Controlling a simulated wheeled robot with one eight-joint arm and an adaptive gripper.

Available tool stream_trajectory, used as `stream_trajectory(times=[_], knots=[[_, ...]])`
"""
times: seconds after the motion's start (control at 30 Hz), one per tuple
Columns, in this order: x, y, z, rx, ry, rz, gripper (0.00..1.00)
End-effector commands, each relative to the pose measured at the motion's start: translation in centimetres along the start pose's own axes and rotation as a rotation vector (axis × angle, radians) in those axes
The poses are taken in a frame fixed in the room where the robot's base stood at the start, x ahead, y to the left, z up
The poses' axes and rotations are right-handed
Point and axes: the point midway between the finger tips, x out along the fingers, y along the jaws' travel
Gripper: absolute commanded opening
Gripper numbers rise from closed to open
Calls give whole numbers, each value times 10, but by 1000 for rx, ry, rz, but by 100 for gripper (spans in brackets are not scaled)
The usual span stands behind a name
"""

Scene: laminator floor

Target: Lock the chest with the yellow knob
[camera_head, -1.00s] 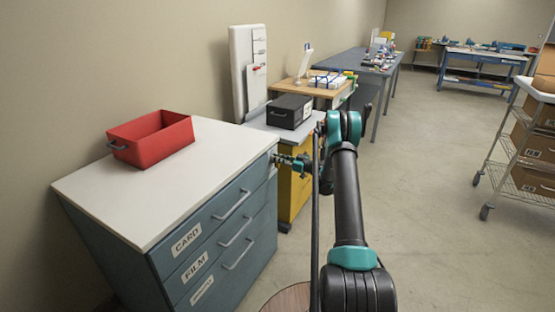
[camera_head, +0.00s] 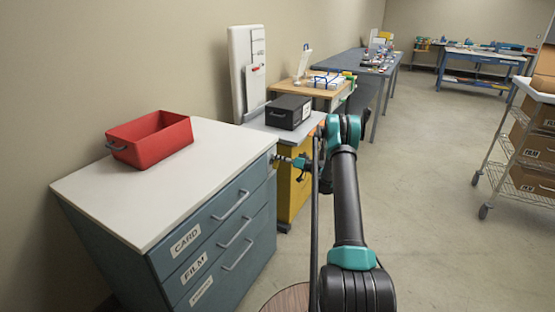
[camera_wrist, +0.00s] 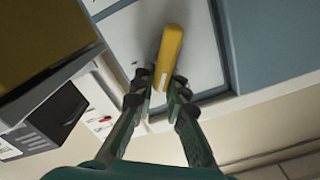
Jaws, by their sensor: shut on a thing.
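The blue-grey chest (camera_head: 205,235) stands at the left, with a white top and drawers labelled CARD and FILM. Its drawers look shut. The long yellow knob (camera_wrist: 171,50) sits in front of a pale panel in the wrist view, slanting slightly. My gripper (camera_wrist: 161,88) is shut on the knob, with a finger on either side of its lower part. In the head view my gripper (camera_head: 284,161) is at the chest's upper right front corner. The knob is too small to make out there.
A red bin (camera_head: 150,138) sits on the chest top. Beyond the chest is a yellow cabinet (camera_head: 291,192) with a black box (camera_head: 288,112) on it. A wire cart (camera_head: 520,160) stands at the right. The floor between is clear.

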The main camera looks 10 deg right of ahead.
Motion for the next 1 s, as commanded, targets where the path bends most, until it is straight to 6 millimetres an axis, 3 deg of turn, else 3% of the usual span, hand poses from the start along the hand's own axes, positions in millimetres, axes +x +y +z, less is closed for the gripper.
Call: stream_trajectory(times=[0.6,1.0], knots=[[-1,16,5,578,1,1,0],[-1,22,10,862,1,1,0]])
